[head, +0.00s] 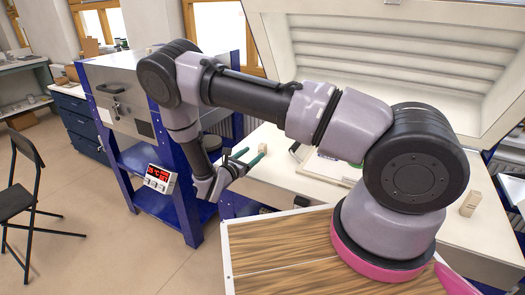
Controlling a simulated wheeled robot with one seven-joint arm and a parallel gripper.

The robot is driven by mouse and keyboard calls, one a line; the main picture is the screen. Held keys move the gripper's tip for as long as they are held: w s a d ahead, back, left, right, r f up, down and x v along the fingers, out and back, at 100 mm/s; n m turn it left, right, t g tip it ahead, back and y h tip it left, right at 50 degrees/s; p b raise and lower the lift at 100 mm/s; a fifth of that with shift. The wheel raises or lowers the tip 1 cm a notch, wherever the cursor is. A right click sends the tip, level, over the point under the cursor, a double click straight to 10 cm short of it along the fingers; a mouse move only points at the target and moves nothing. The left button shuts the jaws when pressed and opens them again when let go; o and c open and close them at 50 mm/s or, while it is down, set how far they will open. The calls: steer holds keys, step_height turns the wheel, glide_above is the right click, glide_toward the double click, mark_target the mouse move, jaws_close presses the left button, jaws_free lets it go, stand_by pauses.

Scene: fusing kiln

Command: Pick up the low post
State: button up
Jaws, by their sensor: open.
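A small pale beige block, which looks like the low post (262,147), shows just beyond my fingertips, on or near the left part of the pale kiln bed. Only its upper part is clear; a green finger is in front of its lower part. My gripper (255,153) has two dark green fingers, spread apart and empty, pointing right toward the block. I cannot tell whether the block is between the fingers or beyond them. A second pale beige post (470,203), bigger in the picture, stands on the right of the bed.
The kiln bed (295,185) lies under a raised white lid (400,50). A white-framed sheet (328,165) lies on it behind my arm. A blue-framed metal cabinet (130,90) and a controller with red digits (160,178) are left of my gripper. A black chair (25,190) stands far left.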

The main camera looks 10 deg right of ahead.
mark_target(261, 147)
steer(key=shift+a+f+n+t+y, duration=0.3)
steer(key=shift+f+n+t, duration=0.1)
steer(key=shift+f, duration=0.2)
steer(key=shift+w+f, duration=0.15)
steer(key=x, duration=1)
steer(key=shift+w, duration=0.2)
jaws_close()
